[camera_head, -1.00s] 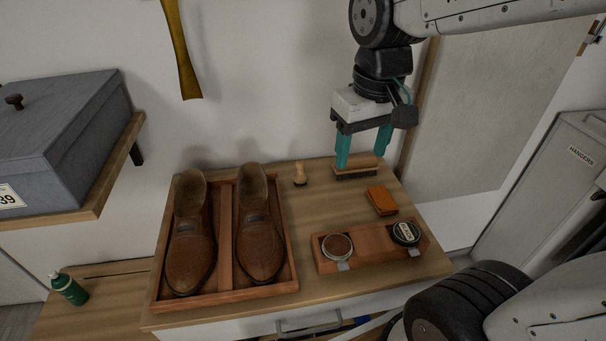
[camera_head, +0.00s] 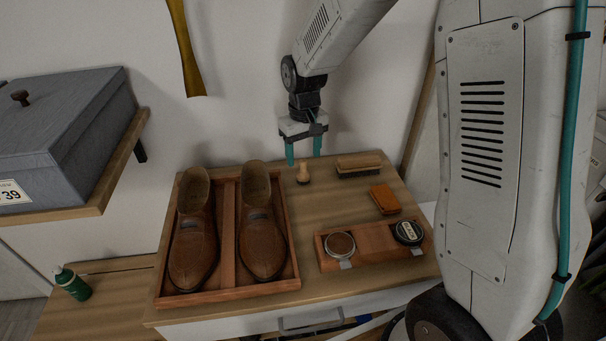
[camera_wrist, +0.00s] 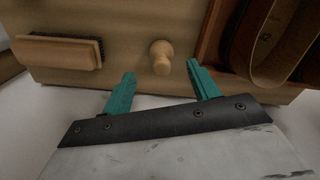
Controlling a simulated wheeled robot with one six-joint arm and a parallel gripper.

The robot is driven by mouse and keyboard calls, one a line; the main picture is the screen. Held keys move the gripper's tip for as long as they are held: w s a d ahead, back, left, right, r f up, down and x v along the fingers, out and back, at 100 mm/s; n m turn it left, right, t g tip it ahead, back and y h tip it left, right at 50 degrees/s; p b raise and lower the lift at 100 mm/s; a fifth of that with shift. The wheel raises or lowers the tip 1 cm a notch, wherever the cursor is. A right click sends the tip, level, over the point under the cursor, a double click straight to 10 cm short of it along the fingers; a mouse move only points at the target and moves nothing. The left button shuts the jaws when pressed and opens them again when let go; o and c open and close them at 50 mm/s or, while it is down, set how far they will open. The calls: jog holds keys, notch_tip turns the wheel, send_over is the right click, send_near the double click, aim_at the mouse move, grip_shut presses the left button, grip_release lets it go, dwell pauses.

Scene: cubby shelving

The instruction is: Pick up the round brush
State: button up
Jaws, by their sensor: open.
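The round brush (camera_head: 303,174) stands on the wooden cabinet top, right of the shoe tray, with its light wooden knob handle up. In the wrist view its handle (camera_wrist: 161,57) shows just beyond the fingertips, between their lines. My gripper (camera_head: 304,162) has two teal fingers, open and empty, at the back edge of the top by the brush. In the wrist view my gripper (camera_wrist: 160,68) has nothing between its fingers. The brush's bristles are hard to make out.
A long brush (camera_head: 360,164) lies to the right of the round brush; it also shows in the wrist view (camera_wrist: 60,52). A tray (camera_head: 228,288) with brown shoes stands left. An orange block (camera_head: 385,199) and a wooden tin holder (camera_head: 372,264) lie in front. The wall is close behind.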

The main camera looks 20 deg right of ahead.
aim_at(303, 174)
jog(key=f, duration=0.6)
jog(key=shift+s+a+f, duration=0.1)
jog(key=shift+s+f, duration=0.1)
jog(key=shift+f, duration=0.1)
jog(key=c, duration=1.1)
